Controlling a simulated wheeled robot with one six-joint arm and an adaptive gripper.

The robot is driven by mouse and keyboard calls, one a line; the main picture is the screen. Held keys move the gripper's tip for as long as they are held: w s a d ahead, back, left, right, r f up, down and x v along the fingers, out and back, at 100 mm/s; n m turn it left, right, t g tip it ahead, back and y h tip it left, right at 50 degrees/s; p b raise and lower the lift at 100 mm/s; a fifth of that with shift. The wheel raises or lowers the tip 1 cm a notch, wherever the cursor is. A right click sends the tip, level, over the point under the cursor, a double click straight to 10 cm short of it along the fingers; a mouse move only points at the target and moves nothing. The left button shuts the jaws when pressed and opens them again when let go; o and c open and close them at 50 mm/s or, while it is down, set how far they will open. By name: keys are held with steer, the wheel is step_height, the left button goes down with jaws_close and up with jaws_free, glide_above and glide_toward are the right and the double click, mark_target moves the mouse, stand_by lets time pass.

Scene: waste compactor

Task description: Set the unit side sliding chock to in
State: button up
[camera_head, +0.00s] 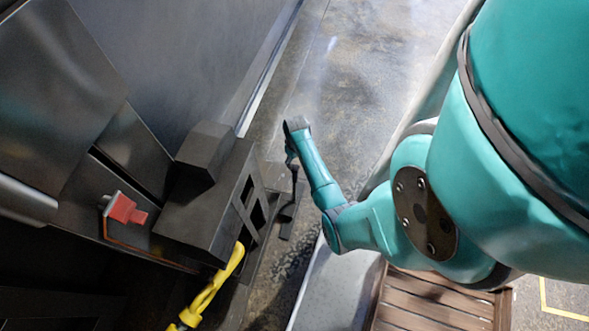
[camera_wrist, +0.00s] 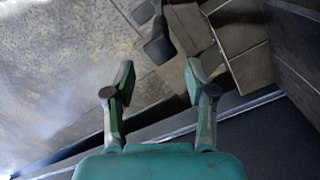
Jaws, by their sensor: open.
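A dark sliding piece with a flat foot (camera_head: 288,212), which looks like the chock, sits at the side of the dark metal unit (camera_head: 205,205). I cannot tell its exact setting. In the wrist view a dark part (camera_wrist: 158,42) beside brownish blocks (camera_wrist: 198,28), likely the same piece, shows beyond the fingertips. My gripper (camera_head: 291,150) is at the unit's side, above the floor and close to the dark piece in the head view. In the wrist view my gripper (camera_wrist: 160,82) is open, with nothing between its fingers; its contact with the piece cannot be seen.
A yellow handle (camera_head: 212,288) projects low at the unit's front. A red knob (camera_head: 125,208) is on the panel to the left. A wooden pallet (camera_head: 435,300) lies below my arm. Bare concrete floor (camera_head: 365,60) is open beyond the unit.

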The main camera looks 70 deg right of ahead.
mark_target(295, 172)
steer(key=shift+f, duration=5.2)
jaws_close()
